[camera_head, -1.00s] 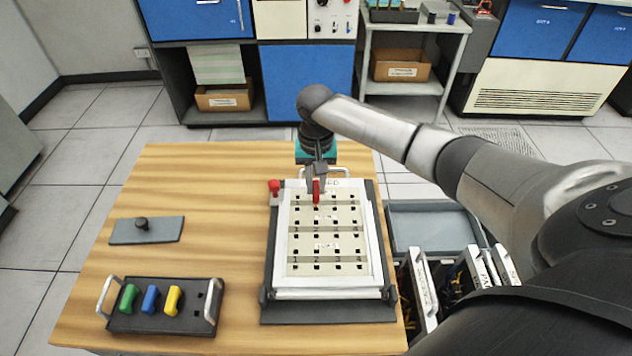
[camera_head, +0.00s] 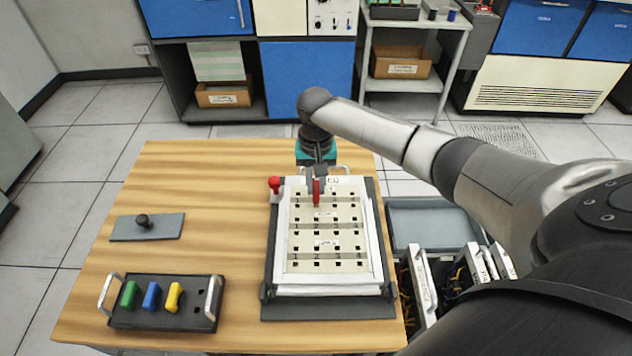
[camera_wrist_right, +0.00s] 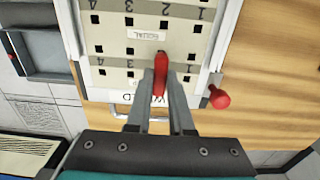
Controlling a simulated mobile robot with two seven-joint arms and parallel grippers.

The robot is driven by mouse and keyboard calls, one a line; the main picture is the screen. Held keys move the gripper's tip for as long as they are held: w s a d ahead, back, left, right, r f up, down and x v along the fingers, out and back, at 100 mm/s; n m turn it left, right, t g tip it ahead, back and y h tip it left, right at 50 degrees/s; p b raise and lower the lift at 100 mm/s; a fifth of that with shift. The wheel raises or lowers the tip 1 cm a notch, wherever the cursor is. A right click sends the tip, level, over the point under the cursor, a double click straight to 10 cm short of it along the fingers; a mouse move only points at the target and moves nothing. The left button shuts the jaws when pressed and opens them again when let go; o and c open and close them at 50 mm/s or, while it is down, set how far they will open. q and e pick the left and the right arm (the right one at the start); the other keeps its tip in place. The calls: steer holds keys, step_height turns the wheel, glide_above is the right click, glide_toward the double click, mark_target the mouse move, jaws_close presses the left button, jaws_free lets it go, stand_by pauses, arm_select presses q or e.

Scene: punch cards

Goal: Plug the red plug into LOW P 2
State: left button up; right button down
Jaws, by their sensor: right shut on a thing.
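The red plug (camera_head: 316,190) is in my right gripper (camera_head: 317,182), upright over the upper part of the white-framed plug panel (camera_head: 281,240). The right wrist view also shows the red plug (camera_wrist_right: 160,75) between the closed fingers of my right gripper (camera_wrist_right: 162,92), with its end close to the second column of holes. I cannot tell whether it touches the panel. In the wrist view the panel (camera_wrist_right: 118,60) shows upside down, with numbered columns and a label like "EQUAL". The other row labels are too small or hidden by the gripper. My left gripper is not in view.
A red knob (camera_head: 274,184) stands at the panel's upper left corner. A dark rack (camera_head: 190,317) with green, blue and yellow plugs is at the front left. A grey plate with a black knob (camera_head: 143,221) lies behind it. A grey tray (camera_head: 435,205) is right of the table.

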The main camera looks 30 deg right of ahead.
mark_target(316, 188)
steer(key=shift+s+f, duration=0.1)
steer(key=shift+f, duration=0.7)
stand_by(0.9)
steer(key=c, duration=0.7)
jaws_free()
step_height(316, 188, up, 15)
steer(key=p, duration=0.3)
steer(key=shift+r, duration=0.15)
